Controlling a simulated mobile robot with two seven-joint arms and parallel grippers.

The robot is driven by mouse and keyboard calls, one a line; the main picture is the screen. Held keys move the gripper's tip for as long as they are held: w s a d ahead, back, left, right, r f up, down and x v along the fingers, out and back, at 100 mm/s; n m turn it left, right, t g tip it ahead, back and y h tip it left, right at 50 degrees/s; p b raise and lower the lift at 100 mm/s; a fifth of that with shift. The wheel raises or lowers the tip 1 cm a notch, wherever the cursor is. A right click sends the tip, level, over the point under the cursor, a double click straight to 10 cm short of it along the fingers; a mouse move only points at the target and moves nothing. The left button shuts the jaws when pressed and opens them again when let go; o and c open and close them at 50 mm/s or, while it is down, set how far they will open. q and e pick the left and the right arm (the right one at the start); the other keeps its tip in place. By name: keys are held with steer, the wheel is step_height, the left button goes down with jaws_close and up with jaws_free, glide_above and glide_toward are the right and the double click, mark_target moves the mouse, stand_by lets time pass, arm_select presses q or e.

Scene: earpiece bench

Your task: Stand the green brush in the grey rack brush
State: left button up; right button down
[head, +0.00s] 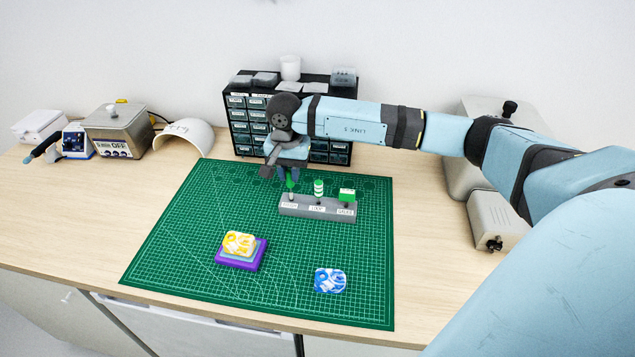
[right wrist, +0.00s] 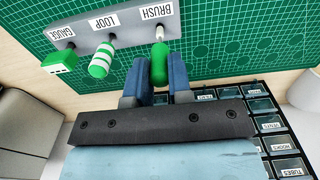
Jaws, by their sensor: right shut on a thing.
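The grey rack (head: 330,211) stands on the green mat, with labels BRUSH, LOOP and GAUGE along it. The green brush (right wrist: 159,66) is upright at the BRUSH end; its thin pale end meets the rack there in the right wrist view, and how deep it sits I cannot tell. In the head view the brush (head: 290,183) shows just under my right gripper (head: 286,171). In the right wrist view my right gripper (right wrist: 155,80) has its blue fingers either side of the green handle, shut on it. My left gripper is not in view.
A green-and-white striped loop handle (head: 319,188) and a green gauge (head: 347,195) stand in the rack beside the brush. A drawer cabinet (head: 241,120) is close behind. A yellow-patterned block (head: 239,243) and a blue-patterned piece (head: 330,281) lie in front on the mat.

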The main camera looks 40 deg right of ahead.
steer(key=shift+f+b, duration=1)
steer(key=shift+f, duration=0.15)
steer(key=c, duration=1)
jaws_free()
steer(key=shift+o, duration=0.2)
step_height(320, 180, up, 14)
steer(key=b, duration=0.1)
steer(key=shift+f, duration=0.15)
